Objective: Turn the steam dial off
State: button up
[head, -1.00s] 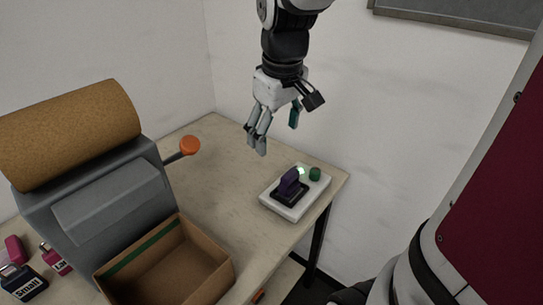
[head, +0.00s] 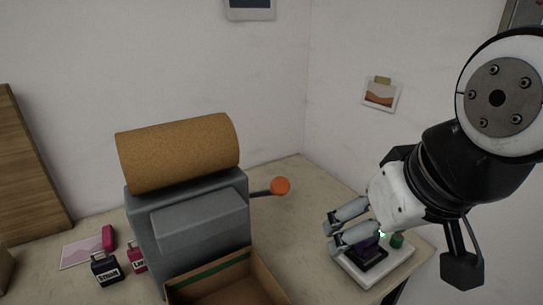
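A white control box (head: 374,271) stands near the right end of the table. It bears a dark purple switch or dial (head: 367,250) on a black base, a small lit green light (head: 382,234) and a green knob (head: 397,240). No label shows which of these is the steam dial. My gripper (head: 331,234) is over the left side of the box and partly covers it in this view. Two grey fingers point left, with a gap between them. I see nothing held. Any finger behind them is hidden, and contact with the box cannot be told.
A grey machine (head: 200,225) with a cork-like roll (head: 180,152) on top has an orange-knobbed lever (head: 281,186) toward my gripper. An open cardboard box (head: 272,280) is in front. Small bottles (head: 106,269) are at left.

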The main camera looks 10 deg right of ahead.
aim_at(396, 242)
jog(key=z, duration=0.55)
jog(key=k+z, duration=0.25)
jog(key=i+l+u, duration=0.35)
jog(key=i+l, duration=0.2)
jog(key=l, duration=0.1)
